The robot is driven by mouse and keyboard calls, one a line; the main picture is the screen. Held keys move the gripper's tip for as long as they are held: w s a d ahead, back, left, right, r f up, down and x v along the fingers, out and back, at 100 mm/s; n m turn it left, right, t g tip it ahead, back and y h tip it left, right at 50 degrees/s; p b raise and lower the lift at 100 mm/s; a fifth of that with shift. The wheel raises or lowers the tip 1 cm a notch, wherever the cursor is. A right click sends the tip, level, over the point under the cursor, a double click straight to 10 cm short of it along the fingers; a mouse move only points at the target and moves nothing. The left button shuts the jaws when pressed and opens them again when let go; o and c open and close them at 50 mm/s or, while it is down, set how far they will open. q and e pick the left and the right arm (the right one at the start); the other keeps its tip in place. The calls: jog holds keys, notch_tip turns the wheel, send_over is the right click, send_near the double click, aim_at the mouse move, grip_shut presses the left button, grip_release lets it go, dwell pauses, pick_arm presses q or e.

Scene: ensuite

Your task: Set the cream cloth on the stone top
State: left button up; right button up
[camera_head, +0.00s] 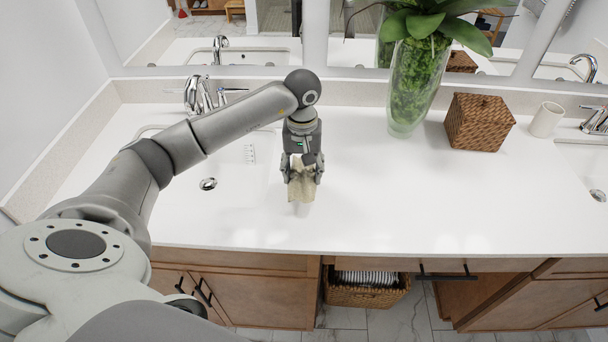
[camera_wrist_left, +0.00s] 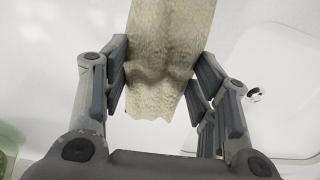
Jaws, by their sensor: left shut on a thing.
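The cream cloth (camera_head: 301,184) hangs from my left gripper (camera_head: 302,166), over the white stone top (camera_head: 350,205) just right of the left basin. My left gripper is shut on the cloth. In the left wrist view the cloth (camera_wrist_left: 165,60) is bunched between the two fingers of the gripper (camera_wrist_left: 160,85), and its far part runs out of the frame. I cannot tell for sure whether its lower edge touches the stone top. My right gripper is not in view.
A glass vase with a green plant (camera_head: 416,85), a wicker box (camera_head: 479,122) and a white cup (camera_head: 546,119) stand at the back right. The left basin (camera_head: 225,190) and its faucet (camera_head: 197,95) are beside my arm. The counter's front middle is clear.

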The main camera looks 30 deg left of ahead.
aim_at(304, 170)
pick_arm(q)
jog(key=shift+w+f, duration=0.15)
jog(key=shift+f, duration=0.1)
jog(key=shift+w+f+p, duration=0.1)
jog(key=shift+f+p, duration=0.3)
jog(key=shift+p, duration=0.05)
notch_tip(304, 170, down, 2)
jog(key=shift+f+p, duration=0.1)
jog(key=shift+p, duration=0.45)
jog(key=shift+f, duration=0.2)
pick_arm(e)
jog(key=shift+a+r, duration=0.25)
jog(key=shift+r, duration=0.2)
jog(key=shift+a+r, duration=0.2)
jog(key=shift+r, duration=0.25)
pick_arm(q)
jog(key=shift+f+b, duration=0.2)
jog(key=shift+b, duration=0.1)
jog(key=o, duration=1)
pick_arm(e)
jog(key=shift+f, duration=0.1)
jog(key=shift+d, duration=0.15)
